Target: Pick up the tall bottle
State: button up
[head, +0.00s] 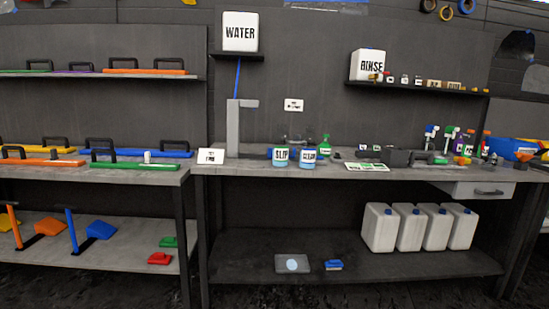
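Several bottles stand on the grey workbench (230,172). At its right end are a bottle with a blue and white spray head (431,132), one with a green and white head (449,135) and a purple bottle (484,146). An orange-topped bottle (467,147) stands among them, partly overlapped. A small green bottle (325,145) stands near the middle, behind the jars labelled SLIP (281,157) and CLEAN (308,159). I cannot tell which is the tall bottle. My gripper is not in view.
A grey upright stand (233,128) rises from the bench. A dark grey fixture (397,157) sits before the bottles. White WATER (240,32) and RINSE (368,65) containers stand on wall shelves. Several white jugs (380,228) fill the lower shelf's right side. Handled tools line the left bench.

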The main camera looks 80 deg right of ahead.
aim_at(281, 138)
jog(key=z, duration=2.45)
